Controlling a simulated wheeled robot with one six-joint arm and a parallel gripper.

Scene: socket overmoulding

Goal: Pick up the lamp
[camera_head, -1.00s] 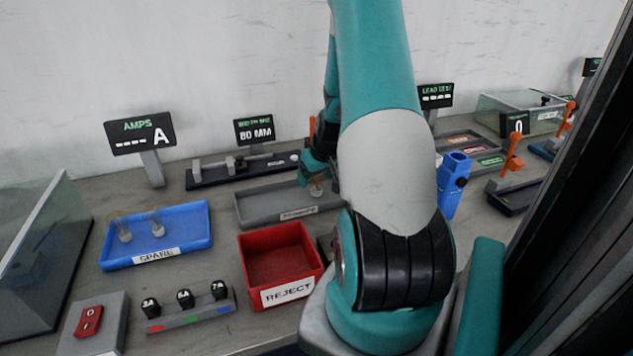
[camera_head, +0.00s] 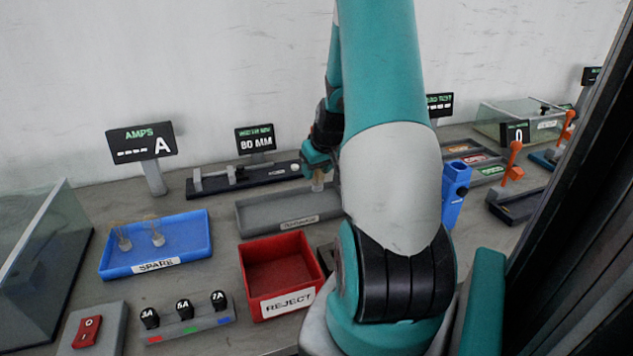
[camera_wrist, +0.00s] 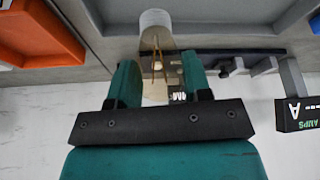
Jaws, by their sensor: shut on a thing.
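My gripper (camera_wrist: 160,76) is shut on the lamp (camera_wrist: 155,22), with one green finger on each side of its glass. The lamp has a clear bulb with thin copper-coloured wires inside and a whitish cylindrical base, which points away from the gripper. In the head view my gripper (camera_head: 318,162) is above the grey tray (camera_head: 262,214), and the lamp (camera_head: 318,184) hangs below the fingers, partly hidden by my arm. It looks clear of the tray floor.
A blue SPARE tray (camera_head: 188,258) holds two other lamps. A red REJECT bin (camera_head: 280,262) stands in front of the grey tray. A dark measuring fixture (camera_head: 245,178) lies behind it. A blue upright holder (camera_head: 454,195) stands right of my arm.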

